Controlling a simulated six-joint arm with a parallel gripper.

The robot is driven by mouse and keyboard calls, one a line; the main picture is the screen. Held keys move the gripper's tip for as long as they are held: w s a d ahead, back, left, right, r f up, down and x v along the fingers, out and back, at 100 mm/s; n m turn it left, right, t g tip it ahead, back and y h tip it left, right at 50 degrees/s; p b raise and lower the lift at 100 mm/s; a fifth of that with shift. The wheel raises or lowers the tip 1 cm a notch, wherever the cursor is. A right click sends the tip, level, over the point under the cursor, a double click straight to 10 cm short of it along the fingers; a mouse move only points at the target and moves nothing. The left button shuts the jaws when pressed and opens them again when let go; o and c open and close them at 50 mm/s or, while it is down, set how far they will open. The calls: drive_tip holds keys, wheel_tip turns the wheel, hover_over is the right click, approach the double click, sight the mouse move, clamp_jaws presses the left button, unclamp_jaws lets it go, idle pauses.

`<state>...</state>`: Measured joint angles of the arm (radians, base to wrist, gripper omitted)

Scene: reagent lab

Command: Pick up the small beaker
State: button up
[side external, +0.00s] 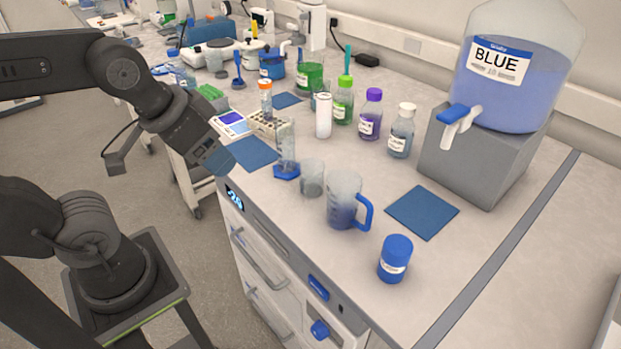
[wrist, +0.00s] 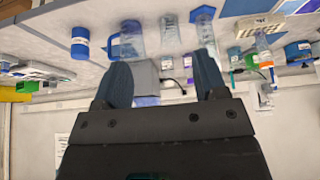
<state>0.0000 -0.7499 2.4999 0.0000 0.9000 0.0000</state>
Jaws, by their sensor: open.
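The small beaker (side external: 311,180) is clear and stands upright near the bench's front edge, between the pitcher with a blue handle (side external: 345,200) and the graduated cylinder with a blue base (side external: 286,150). In the wrist view, which looks upside down, the small beaker (wrist: 171,31) shows beyond the fingertips. My gripper (side external: 215,160) is to the left of the beaker in the side view, apart from it, above the bench's front edge. In the wrist view my gripper (wrist: 163,70) has its two fingers spread with nothing held between them.
A blue-capped jar (side external: 395,258) stands in front of the pitcher. Capped bottles (side external: 370,114) and a white cylinder (side external: 323,116) stand behind. A large blue-liquid carboy (side external: 515,75) sits on a grey block (side external: 470,165). A blue mat (side external: 422,212) lies bare at the right.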

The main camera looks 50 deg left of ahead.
drive_tip(key=o, duration=0.4)
drive_tip(key=shift+o, duration=0.2)
drive_tip(key=n+g+y, duration=0.1)
drive_tip(key=n+g, duration=0.5)
drive_tip(key=n, duration=1.2)
hover_over(311, 176)
drive_tip(key=w, duration=0.1)
wheel_tip(311, 176, down, 4)
drive_tip(key=f, duration=0.3)
drive_tip(key=a+f, duration=0.1)
drive_tip(key=f, duration=0.3)
drive_tip(key=shift+w+a+f, duration=0.1)
drive_tip(key=shift+a+f, duration=0.1)
drive_tip(key=shift+w+a+f, duration=0.15)
drive_tip(key=shift+f, duration=0.75)
drive_tip(key=shift+w+a+f, duration=0.1)
drive_tip(key=shift+f, duration=0.85)
drive_tip(key=shift+w+a+f, duration=0.15)
drive_tip(key=shift+f, duration=0.75)
